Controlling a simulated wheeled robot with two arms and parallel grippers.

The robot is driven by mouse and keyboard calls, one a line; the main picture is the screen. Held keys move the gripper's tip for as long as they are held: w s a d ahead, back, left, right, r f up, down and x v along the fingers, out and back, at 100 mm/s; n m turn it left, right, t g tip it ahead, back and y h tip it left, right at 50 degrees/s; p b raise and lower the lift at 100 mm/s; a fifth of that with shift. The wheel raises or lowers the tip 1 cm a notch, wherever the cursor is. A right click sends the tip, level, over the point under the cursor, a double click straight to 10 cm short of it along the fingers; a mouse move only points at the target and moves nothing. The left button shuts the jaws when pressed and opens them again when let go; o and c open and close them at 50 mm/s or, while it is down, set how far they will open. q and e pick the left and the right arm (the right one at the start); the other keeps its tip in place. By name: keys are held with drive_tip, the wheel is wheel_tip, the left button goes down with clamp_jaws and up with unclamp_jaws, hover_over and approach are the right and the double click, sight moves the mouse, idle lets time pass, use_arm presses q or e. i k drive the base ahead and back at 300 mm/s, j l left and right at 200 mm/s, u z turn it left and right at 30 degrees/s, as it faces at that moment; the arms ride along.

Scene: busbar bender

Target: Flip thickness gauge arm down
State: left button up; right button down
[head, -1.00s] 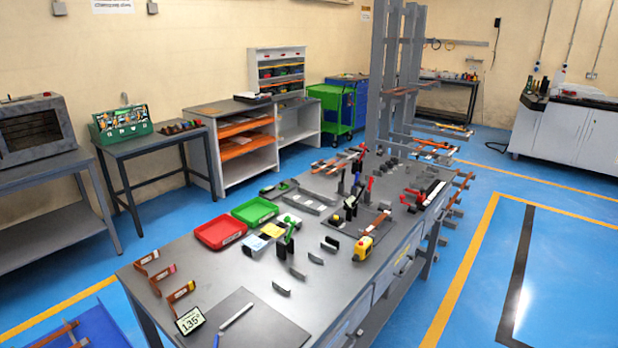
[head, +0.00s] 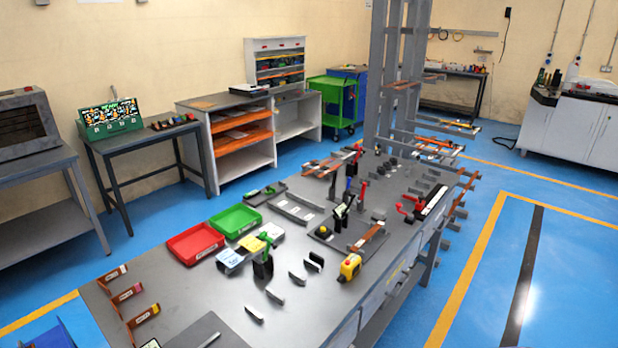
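A small black device with a raised green arm (head: 269,243) stands on the long grey workbench (head: 150,275); it may be the thickness gauge, but I cannot tell for sure. Its green arm points up and leans slightly. Just behind its left side lie a light blue block (head: 230,260), a yellow block (head: 251,243) and a pale block (head: 272,231). Farther back stand a black upright fixture (head: 341,216) and red-handled levers (head: 362,190). Neither of my grippers shows in the head view.
A red tray (head: 195,243) and a green tray (head: 236,221) lie on the bench's left side. A yellow tape measure (head: 350,267) sits near its right edge. Small grey brackets (head: 275,296) stand in front. Blue floor (head: 480,270) is clear to the right.

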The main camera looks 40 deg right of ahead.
sight(348, 191)
drive_tip(key=i+l+u, duration=0.15)
drive_tip(key=l, duration=0.95)
drive_tip(key=i+l+u, duration=0.15)
drive_tip(key=l, duration=0.9)
drive_tip(key=k, duration=0.05)
